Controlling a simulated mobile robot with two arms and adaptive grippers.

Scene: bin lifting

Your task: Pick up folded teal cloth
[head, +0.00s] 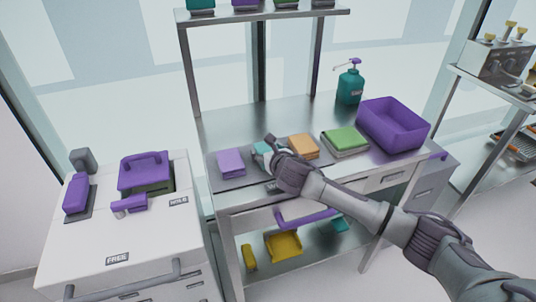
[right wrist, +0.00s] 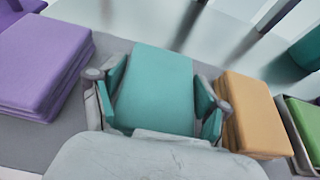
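The folded teal cloth (right wrist: 155,85) lies flat on a grey mat, between a purple and an orange folded stack. In the head view it (head: 262,148) is partly hidden by my right gripper (head: 270,146). In the right wrist view, my right gripper (right wrist: 158,92) has one finger on each side of the teal cloth. The fingers are spread around it, and I cannot tell whether they touch it. My left gripper is not in view.
The purple stack (right wrist: 38,60) and orange stack (right wrist: 255,112) are close on either side. A green stack (head: 345,140), a purple bin (head: 393,122) and a teal pump bottle (head: 350,85) stand to the right. The metal bench (head: 240,118) is clear behind the cloths.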

